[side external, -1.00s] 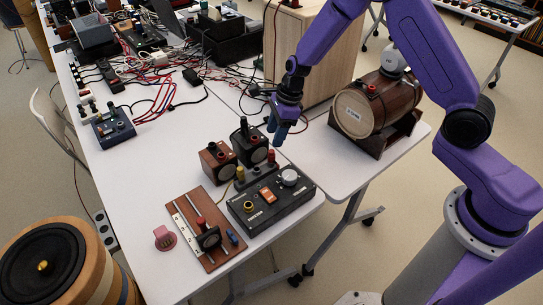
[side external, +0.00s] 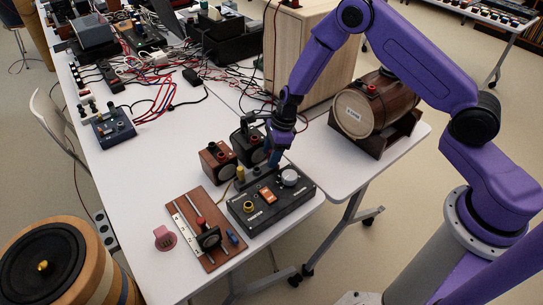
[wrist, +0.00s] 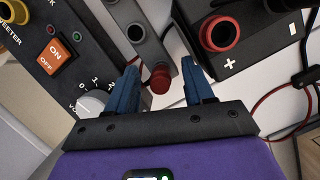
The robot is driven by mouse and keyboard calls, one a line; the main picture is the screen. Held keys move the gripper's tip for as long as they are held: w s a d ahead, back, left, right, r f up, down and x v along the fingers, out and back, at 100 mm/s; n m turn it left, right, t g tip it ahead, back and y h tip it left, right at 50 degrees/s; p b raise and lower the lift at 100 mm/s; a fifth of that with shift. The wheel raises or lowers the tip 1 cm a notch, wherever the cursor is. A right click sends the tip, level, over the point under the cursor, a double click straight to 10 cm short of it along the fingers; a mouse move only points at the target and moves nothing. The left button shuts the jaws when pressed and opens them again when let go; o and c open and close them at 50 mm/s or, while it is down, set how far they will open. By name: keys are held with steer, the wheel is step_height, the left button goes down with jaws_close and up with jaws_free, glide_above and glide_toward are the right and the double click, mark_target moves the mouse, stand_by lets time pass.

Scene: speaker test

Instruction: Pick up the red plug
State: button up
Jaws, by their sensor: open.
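The red plug (wrist: 160,79) shows in the wrist view as a short red cylinder at the end of a narrow grey strip. It lies between the two blue fingertips of my gripper (wrist: 160,70), with gaps to both sides. In the side view my gripper (side external: 274,160) points down above the back edge of the black control box (side external: 270,208). The plug is hidden behind the fingers there. My gripper is open and empty.
A wooden board with parts (side external: 187,208) lies at the front left. Cables cover the back table.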

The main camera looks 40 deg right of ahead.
jaws_close()
